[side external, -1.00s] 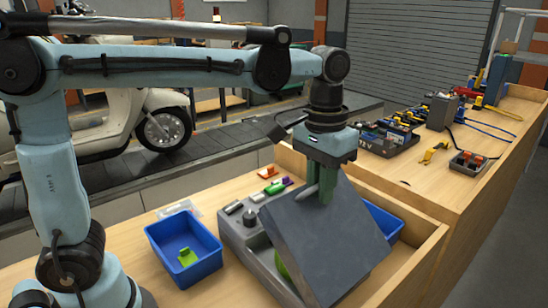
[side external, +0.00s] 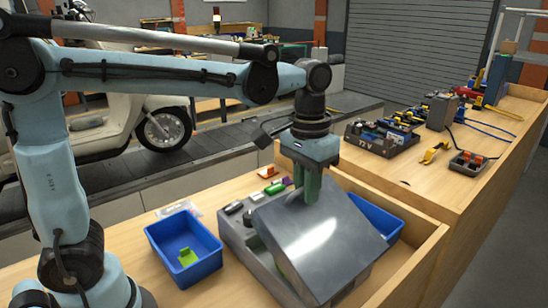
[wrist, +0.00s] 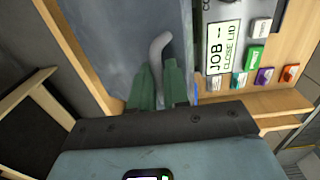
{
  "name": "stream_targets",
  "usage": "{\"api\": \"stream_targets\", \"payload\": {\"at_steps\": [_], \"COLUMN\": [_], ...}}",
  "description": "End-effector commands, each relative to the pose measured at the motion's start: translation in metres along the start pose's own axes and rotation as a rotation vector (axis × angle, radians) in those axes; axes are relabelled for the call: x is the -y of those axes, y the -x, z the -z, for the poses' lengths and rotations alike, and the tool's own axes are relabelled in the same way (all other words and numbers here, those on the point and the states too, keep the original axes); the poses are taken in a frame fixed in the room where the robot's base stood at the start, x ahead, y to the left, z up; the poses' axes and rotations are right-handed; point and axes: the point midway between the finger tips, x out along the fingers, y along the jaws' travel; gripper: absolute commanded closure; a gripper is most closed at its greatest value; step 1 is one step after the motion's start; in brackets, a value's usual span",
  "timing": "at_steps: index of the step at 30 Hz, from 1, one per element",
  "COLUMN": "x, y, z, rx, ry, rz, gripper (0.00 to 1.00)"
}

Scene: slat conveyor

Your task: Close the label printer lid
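The label printer (side external: 236,228) is a grey box on the wooden bench. Its broad dark grey lid (side external: 325,250) is tilted, raised above the body, with light reflecting off it. The lid also fills the upper middle of the wrist view (wrist: 105,45). My gripper (side external: 307,198) is at the upper part of the lid. In the wrist view, its green fingers (wrist: 159,88) lie on either side of a curved grey handle (wrist: 160,48), which fills the narrow gap between them. The printer's screen (wrist: 222,47) reads "JOB – CLOSE LID". The lid hides much of the printer's inside.
A blue bin (side external: 184,250) with a green piece stands left of the printer. Another blue bin (side external: 376,216) is behind the lid on the right. Wooden bench walls (side external: 415,262) border the right side. A parts tray (side external: 383,142) sits farther back.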

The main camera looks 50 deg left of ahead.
Motion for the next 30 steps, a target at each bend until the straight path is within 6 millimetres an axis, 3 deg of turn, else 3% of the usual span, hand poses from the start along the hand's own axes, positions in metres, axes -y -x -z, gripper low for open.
{"api": "stream_targets", "payload": {"at_steps": [1, 3, 14, 30], "x": [0.011, 0.014, 0.013, 0.031], "y": [-0.004, -0.006, -0.007, -0.034], "z": [-0.002, -0.002, -0.001, 0.0], "rx": [0.005, 0.006, 0.002, 0.001], "ry": [0.011, 0.01, 0.002, 0.002], "rz": [0.031, 0.031, 0.025, 0.024], "gripper": [0.72, 0.72, 0.72, 0.72]}}
